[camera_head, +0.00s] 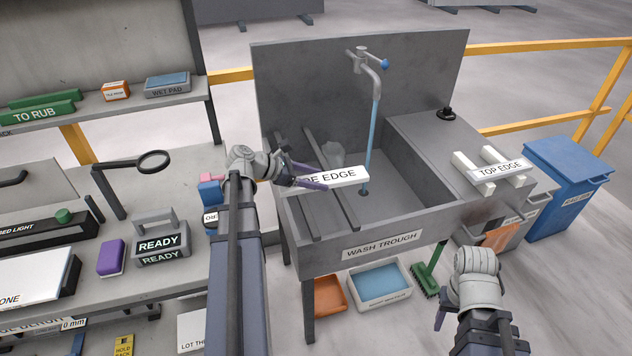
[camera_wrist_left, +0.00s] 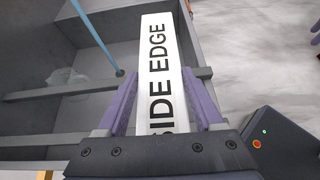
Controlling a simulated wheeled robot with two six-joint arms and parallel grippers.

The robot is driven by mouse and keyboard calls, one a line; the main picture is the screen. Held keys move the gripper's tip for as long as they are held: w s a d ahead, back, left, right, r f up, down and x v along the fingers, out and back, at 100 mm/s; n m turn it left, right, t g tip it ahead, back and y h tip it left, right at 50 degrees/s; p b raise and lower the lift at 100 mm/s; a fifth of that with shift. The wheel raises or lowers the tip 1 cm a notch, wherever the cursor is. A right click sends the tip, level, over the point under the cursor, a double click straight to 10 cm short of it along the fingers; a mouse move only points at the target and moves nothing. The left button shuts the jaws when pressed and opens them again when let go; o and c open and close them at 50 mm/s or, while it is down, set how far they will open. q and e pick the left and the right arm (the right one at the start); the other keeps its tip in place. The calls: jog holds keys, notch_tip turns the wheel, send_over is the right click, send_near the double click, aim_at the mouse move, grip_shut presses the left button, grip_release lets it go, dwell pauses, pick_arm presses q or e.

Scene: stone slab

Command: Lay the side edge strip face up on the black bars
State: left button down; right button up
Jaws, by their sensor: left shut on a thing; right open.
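The white side edge strip (camera_head: 338,177), lettered "SIDE EDGE" on its upward face, is in my left gripper (camera_head: 308,176) above the wash trough. In the left wrist view the strip (camera_wrist_left: 160,70) lies between the purple fingers of the left gripper (camera_wrist_left: 165,100), lettering facing the camera. Two dark bars cross the trough: the left bar (camera_head: 292,205) and the right bar (camera_head: 321,150). The strip and fingers cover part of the right bar. In the wrist view one bar (camera_wrist_left: 55,91) passes behind the strip. My right gripper (camera_head: 442,317) is open and low at the right, partly hidden.
A blue hose (camera_head: 374,125) hangs from the tap into the trough (camera_head: 330,256), close to the strip's right end. A "TOP EDGE" strip (camera_head: 500,168) rests on white bars on the right ledge. A magnifier (camera_head: 153,162) and "READY" block (camera_head: 160,246) stand on the left bench.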

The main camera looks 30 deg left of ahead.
pick_arm(q)
jog(key=shift+w+a+n, duration=0.1)
jog(key=shift+w+n, duration=0.2)
jog(key=shift+w, duration=0.25)
notch_tip(320, 180, down, 9)
jog(key=b, duration=0.8)
jog(key=shift+r+b, duration=0.2)
jog(key=shift+b, duration=0.1)
grip_release()
